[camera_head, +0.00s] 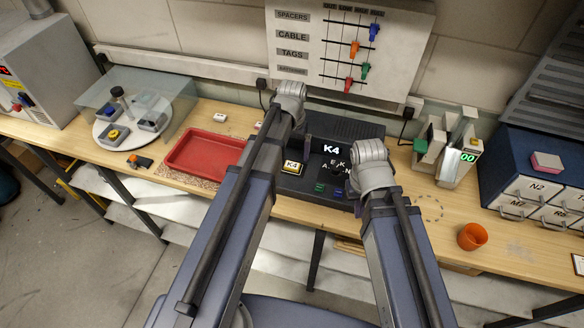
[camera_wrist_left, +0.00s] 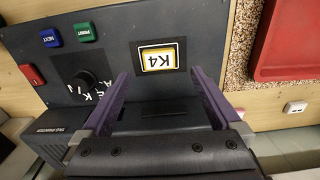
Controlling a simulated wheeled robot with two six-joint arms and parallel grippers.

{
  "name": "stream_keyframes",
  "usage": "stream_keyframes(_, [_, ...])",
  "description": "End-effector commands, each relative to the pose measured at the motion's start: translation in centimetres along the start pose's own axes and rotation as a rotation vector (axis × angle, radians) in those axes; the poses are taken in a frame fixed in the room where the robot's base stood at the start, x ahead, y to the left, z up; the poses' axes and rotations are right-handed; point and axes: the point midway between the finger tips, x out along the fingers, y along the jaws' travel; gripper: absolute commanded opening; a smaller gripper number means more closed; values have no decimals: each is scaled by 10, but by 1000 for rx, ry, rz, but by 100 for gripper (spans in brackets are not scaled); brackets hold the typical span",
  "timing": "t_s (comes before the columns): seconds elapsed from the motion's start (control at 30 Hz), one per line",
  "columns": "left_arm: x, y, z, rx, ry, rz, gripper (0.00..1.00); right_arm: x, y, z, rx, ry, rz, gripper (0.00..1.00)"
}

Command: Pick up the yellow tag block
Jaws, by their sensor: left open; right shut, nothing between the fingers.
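The yellow tag block (camera_head: 292,167) has a pale top face marked K4 and sits in the dark tag printer console (camera_head: 318,126). It also shows in the left wrist view (camera_wrist_left: 158,57), framed by a dark square. My left gripper (camera_head: 305,143) is above the console. In the left wrist view, its two purple fingers (camera_wrist_left: 160,73) are spread with nothing between them, and the block lies just beyond the tips, in line with the gap. My right gripper (camera_head: 357,200) is shut and empty near the console's right side, its fingers mostly hidden by the arm.
A knob (camera_wrist_left: 85,82), green button (camera_wrist_left: 87,32), blue button (camera_wrist_left: 50,38) and red button (camera_wrist_left: 32,75) are on the console. A red tray (camera_head: 203,152) lies to its left. An orange cup (camera_head: 472,236) and blue drawer cabinet (camera_head: 540,165) stand at right.

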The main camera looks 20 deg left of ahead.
Motion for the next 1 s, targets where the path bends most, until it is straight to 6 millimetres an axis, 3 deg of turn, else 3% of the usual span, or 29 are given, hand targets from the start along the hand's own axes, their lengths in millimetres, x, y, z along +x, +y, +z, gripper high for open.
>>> stream_keyframes(0.4, [48,1,4,0,0,0,98,48,-5,-3,2,0,0,0])
stream_keyframes(0.73, [49,1,4,0,0,0,98,49,-5,-3,2,0,0,0])
stream_keyframes(1.0, [49,1,4,0,0,0,67,49,-5,-3,2,0,0,0])
